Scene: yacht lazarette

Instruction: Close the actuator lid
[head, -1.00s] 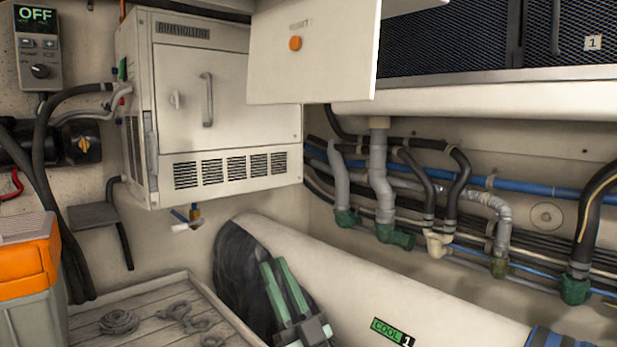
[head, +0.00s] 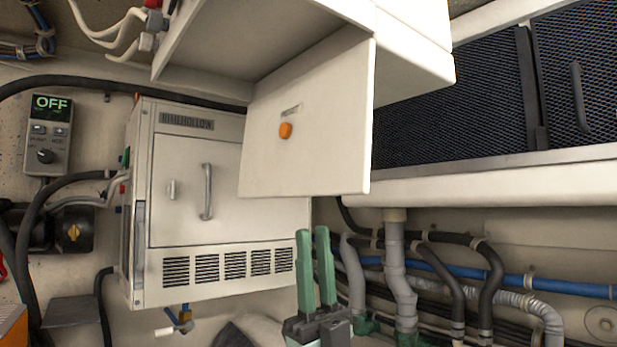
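A white flat lid (head: 318,130) with an orange knob (head: 286,130) and a small label hangs open below a white overhead cabinet (head: 235,45). I take it to be the actuator lid; its label is too small to read. My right gripper (head: 314,232) has two green fingers pointing up with a narrow gap between them. It is open and empty. In the picture it is below the lid's lower edge, apart from it, in front of the pipes. My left gripper is not in view.
A white vented unit (head: 188,215) with a closed handled door is on the wall behind the lid. A control box (head: 46,136) reading OFF is at left. Dark mesh panels (head: 570,75) are at upper right, above several pipes (head: 397,270) and hoses.

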